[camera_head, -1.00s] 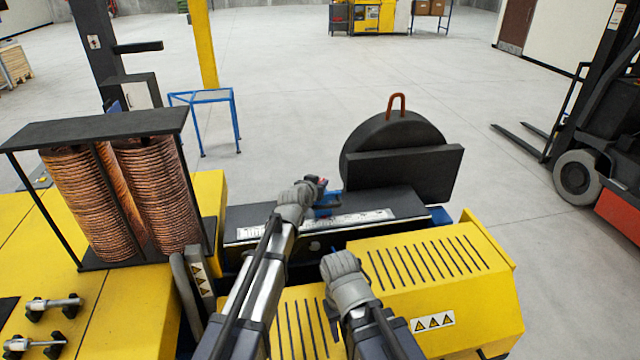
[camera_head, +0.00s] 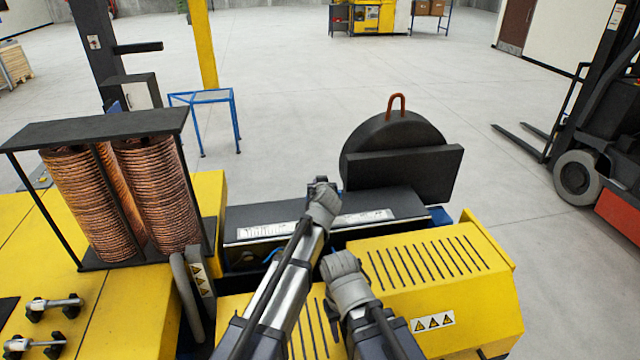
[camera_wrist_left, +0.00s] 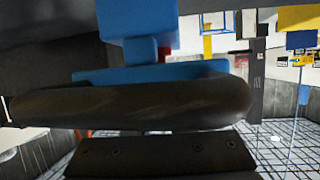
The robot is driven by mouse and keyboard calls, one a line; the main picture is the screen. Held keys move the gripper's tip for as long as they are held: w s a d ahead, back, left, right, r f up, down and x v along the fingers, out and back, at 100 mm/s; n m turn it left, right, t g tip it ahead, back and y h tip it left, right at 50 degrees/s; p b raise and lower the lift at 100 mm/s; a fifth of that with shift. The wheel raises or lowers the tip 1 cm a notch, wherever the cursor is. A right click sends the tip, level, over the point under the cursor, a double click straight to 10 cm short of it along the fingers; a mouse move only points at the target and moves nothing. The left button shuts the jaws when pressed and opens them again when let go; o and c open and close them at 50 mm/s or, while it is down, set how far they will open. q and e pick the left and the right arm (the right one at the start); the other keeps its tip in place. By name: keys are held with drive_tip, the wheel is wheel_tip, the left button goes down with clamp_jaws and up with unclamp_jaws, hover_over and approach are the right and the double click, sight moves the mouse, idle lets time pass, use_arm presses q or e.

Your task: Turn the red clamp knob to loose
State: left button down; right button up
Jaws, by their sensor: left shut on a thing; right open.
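A small bit of red, which looks like the red clamp knob (camera_wrist_left: 165,54), shows in the left wrist view between blue clamp parts (camera_wrist_left: 140,30). A dark rounded bar crosses in front and hides most of it. In the head view my left gripper (camera_head: 322,184) is at the dark machine block and covers the knob. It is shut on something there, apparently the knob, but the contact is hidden. My right gripper (camera_head: 340,264) is open over the yellow housing, its fingers mostly hidden behind its wrist.
The dark machine block (camera_head: 265,215) has a white scale strip. A black disc with a copper-coloured hook (camera_head: 395,135) stands behind it. Copper coils (camera_head: 155,195) in a black frame are at left. The yellow slotted housing (camera_head: 440,260) is at right. Open floor lies beyond.

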use_arm(q)
drive_tip(key=shift+s+f, duration=0.1)
idle(0.4)
drive_tip(key=c, duration=0.8)
unclamp_jaws()
